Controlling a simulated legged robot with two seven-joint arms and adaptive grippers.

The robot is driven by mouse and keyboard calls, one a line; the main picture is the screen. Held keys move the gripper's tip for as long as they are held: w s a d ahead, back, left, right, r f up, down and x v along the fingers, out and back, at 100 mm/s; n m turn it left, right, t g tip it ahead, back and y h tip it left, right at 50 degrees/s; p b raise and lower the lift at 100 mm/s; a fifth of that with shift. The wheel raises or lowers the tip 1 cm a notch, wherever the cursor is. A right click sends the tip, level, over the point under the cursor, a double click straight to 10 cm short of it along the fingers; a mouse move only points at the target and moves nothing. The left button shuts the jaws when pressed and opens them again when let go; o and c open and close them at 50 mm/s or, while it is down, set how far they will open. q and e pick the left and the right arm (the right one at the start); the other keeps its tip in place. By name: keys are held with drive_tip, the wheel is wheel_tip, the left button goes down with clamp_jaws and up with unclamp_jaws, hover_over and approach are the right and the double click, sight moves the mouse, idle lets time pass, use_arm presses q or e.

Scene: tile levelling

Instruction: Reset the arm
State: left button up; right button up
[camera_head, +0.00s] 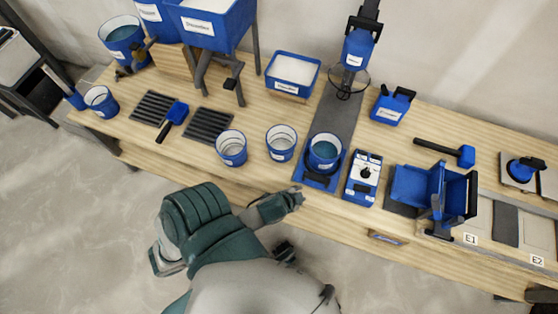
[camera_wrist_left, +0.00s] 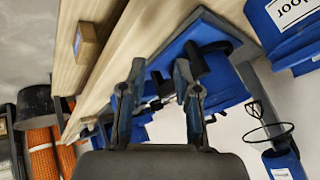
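My left arm comes in at the lower left of the head view and bends right. Its gripper (camera_head: 290,200) is at the front edge of the wooden workbench (camera_head: 130,144), in front of the blue bucket on its blue base (camera_head: 319,181). In the left wrist view the two fingers of my left gripper (camera_wrist_left: 158,82) stand apart with nothing held between them. Blue equipment and the bench edge lie beyond the fingers. My right gripper cannot be made out in the head view.
Two open buckets (camera_head: 231,148) (camera_head: 281,143), a blue-and-white device (camera_head: 363,179), a blue tub (camera_head: 292,76), a mixer (camera_head: 357,49), a mallet (camera_head: 446,151) and a blue-handled tool (camera_head: 173,119) occupy the bench. Floor at the front left (camera_head: 70,240) is clear.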

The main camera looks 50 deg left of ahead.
use_arm(q)
drive_tip(key=s+d+f+n+g+h, duration=0.1)
drive_tip(key=s+d+f+n+g, duration=0.2)
drive_tip(key=s, duration=0.8)
drive_tip(key=shift+d+f+g+h, duration=0.25)
drive_tip(key=shift+f+g, duration=0.25)
drive_tip(key=shift+g, duration=0.5)
use_arm(e)
drive_tip(key=shift+d, duration=0.25)
use_arm(q)
drive_tip(key=shift+a, duration=0.3)
use_arm(e)
drive_tip(key=shift+a, duration=0.25)
use_arm(q)
drive_tip(key=s+f+p, duration=0.3)
drive_tip(key=f+p, duration=0.4)
drive_tip(key=f, duration=1.3)
drive_tip(key=shift+s+f+g+p, duration=0.15)
drive_tip(key=shift+s+g+p, duration=0.05)
drive_tip(key=shift+g+p, duration=0.2)
use_arm(e)
drive_tip(key=s+f, duration=0.3)
drive_tip(key=f, duration=1.7)
drive_tip(key=shift+s+d+g, duration=0.2)
drive_tip(key=shift+g, duration=0.2)
drive_tip(key=shift+f, duration=0.1)
